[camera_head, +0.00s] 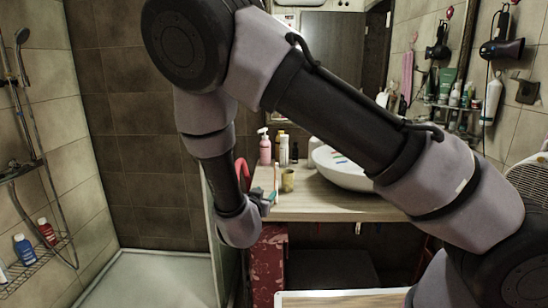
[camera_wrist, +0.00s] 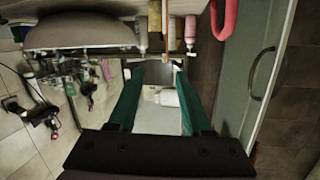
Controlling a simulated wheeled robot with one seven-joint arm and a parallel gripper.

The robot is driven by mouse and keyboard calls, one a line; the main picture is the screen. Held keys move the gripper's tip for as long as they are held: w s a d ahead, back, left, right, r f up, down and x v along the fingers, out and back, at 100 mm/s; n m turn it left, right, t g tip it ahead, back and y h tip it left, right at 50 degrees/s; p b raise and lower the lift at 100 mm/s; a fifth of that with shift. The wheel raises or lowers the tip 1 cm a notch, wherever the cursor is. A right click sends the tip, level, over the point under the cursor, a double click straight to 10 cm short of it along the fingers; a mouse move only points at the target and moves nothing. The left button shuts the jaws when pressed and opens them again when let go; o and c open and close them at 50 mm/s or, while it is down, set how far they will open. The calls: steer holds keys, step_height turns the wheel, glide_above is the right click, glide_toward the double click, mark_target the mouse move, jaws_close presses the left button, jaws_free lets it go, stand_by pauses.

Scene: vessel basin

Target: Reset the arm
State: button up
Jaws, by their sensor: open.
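My arm reaches from the right across the head view and bends down at the left. My gripper (camera_wrist: 156,70) shows in the wrist view with its two green fingers spread apart and nothing held between them. In the head view the gripper is mostly hidden behind my wrist, with only a small teal part (camera_head: 270,197) showing near the left end of the counter (camera_head: 320,208). The white vessel basin (camera_head: 335,172) stands on that counter, partly covered by my arm. The basin also shows at the upper left of the wrist view (camera_wrist: 80,32).
A pink pump bottle (camera_head: 265,149), a gold cup (camera_head: 288,180) and a red curved object (camera_head: 242,173) are near the gripper. A shower rack (camera_head: 38,262) with bottles is at left. A wall shelf with toiletries and a hair dryer (camera_head: 502,48) is at right.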

steer(key=w+d+r+m+g+y, duration=0.3)
steer(key=w+d+r+g+y, duration=0.15)
steer(key=r, duration=0.45)
steer(key=s+d+r+n+g+y, duration=0.1)
steer(key=d+r, duration=0.3)
steer(key=r, duration=0.2)
steer(key=s+d+r+g+y, duration=0.1)
steer(key=s+d+r+y, duration=0.1)
steer(key=d+r, duration=0.3)
steer(key=s+d+r+n+g+h, duration=0.1)
steer(key=s+d+r, duration=0.4)
steer(key=s, duration=0.5)
steer(key=s+d+r+h, duration=0.1)
steer(key=s+d+r, duration=0.4)
steer(key=s+d, duration=0.4)
steer(key=shift+s+n+g, duration=0.35)
steer(key=shift+s+n, duration=0.05)
steer(key=shift+s, duration=0.15)
